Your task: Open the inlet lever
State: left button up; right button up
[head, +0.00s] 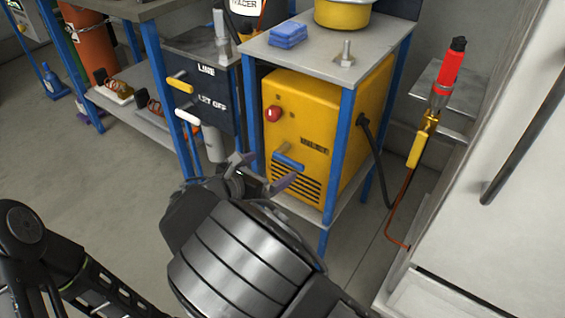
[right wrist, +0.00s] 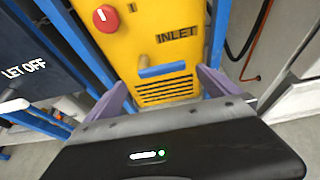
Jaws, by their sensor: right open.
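The inlet lever is a short blue handle (head: 288,161) on the front of a yellow cabinet (head: 330,112), under the word INLET and above black vent slots. It lies nearly level, and it also shows in the right wrist view (right wrist: 162,70). My right gripper (head: 262,172) is open, with purple-grey fingers. It is in front of the cabinet's lower face, close to the lever. In the right wrist view the lever shows between the two fingers (right wrist: 163,82), and nothing is held. My left gripper is not in view.
A red knob (head: 273,114) is on the cabinet's upper left. Blue frame posts (head: 337,155) flank the cabinet. A dark panel with yellow and white levers (head: 187,117) stands at left. A red-tipped torch (head: 446,75) and a white cabinet (head: 505,190) are at right.

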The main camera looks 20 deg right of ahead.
aim_at(288, 159)
jog(key=b+x, duration=0.3)
jog(key=x, duration=0.4)
jog(key=shift+s+f, duration=0.1)
jog(key=shift+f, duration=0.15)
jog(key=shift+w+d, duration=0.3)
jog(key=shift+c, duration=0.2)
